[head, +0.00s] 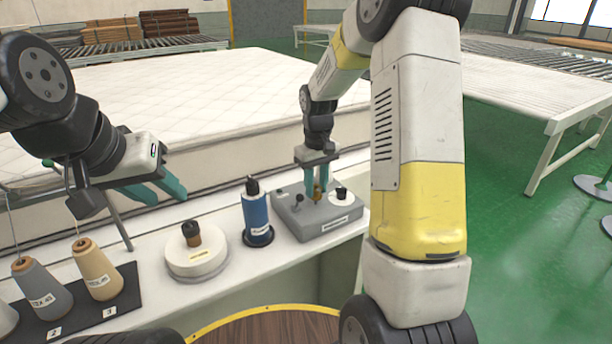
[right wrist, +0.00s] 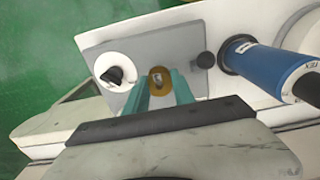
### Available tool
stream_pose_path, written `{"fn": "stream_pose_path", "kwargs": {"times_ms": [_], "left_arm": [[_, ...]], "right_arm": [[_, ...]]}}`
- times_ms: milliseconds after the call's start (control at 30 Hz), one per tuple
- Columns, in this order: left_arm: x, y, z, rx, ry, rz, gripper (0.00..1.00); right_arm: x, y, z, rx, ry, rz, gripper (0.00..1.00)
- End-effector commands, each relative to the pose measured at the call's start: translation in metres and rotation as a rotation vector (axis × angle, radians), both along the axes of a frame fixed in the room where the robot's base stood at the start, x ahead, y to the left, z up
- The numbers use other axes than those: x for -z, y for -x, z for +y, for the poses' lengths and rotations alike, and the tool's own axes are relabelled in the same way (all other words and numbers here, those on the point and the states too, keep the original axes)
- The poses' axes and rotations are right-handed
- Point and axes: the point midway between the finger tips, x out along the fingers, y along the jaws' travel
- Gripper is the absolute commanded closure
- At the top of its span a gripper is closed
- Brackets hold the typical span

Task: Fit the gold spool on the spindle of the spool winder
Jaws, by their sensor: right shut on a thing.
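The spool winder (head: 320,222) is a grey box with a label on the white bench; its grey top (right wrist: 125,50) also shows in the right wrist view. My right gripper (head: 317,190) points down over the winder, its teal fingers shut on the small gold spool (head: 317,193). In the right wrist view the gold spool (right wrist: 159,76) sits between the fingertips, with a small greyish spot in its middle. The spindle cannot be told apart clearly, nor whether the spool is around it. My left gripper (head: 164,191) is open and empty above the bench at left.
A blue thread spool (head: 256,218) stands left of the winder. A round white device with a brown top (head: 195,255) is further left, then cones of thread (head: 97,268) on a dark mat. A mattress (head: 190,100) lies behind the bench.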

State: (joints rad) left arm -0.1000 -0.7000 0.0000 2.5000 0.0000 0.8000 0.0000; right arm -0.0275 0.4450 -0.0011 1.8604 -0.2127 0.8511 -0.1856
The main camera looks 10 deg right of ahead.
Motion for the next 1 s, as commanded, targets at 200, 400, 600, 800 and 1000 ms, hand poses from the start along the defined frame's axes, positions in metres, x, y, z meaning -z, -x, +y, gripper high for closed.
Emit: {"fn": "stream_pose_path", "kwargs": {"times_ms": [200,400,600,800,1000], "left_arm": [[0.000,0.000,0.000,0.000,0.000,0.000,0.64],[0.000,0.000,0.000,0.000,0.000,0.000,0.64],[0.000,0.000,0.000,0.000,0.000,0.000,0.64],[0.000,0.000,0.000,0.000,0.000,0.000,0.64],[0.000,0.000,0.000,0.000,0.000,0.000,0.64]], "right_arm": [[0.006,0.000,0.000,0.000,0.000,0.000,1.00],[0.011,0.000,0.000,0.000,0.001,0.002,1.00],[0.016,0.000,0.000,0.000,0.000,0.001,1.00],[0.021,0.000,0.000,0.000,0.000,0.001,1.00],[0.024,0.000,0.000,0.000,0.000,0.000,0.64]]}}
